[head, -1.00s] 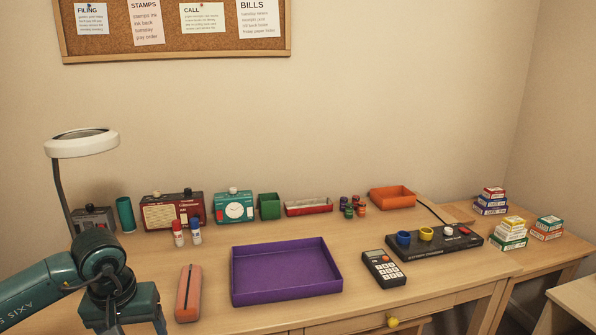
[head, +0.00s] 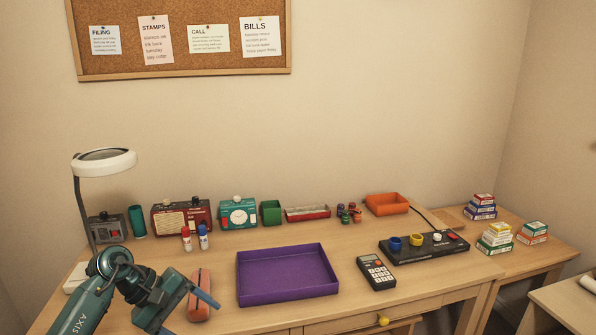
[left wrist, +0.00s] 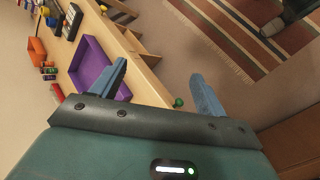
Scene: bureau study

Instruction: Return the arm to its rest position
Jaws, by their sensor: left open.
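My left gripper (head: 190,312) is at the lower left of the head view, low by the desk's front edge, with its blue fingers spread. In the left wrist view the two fingers of the left gripper (left wrist: 166,88) stand wide apart with nothing between them. Past the fingers that view shows the desk's front and the floor. My right gripper shows in neither view.
A purple tray (head: 287,292) lies mid-desk, with a calculator (head: 376,271) and a black switch panel (head: 425,247) to its right. A white-headed lamp (head: 104,162) stands at the left. Two glue sticks (head: 195,238) stand behind the pencil case.

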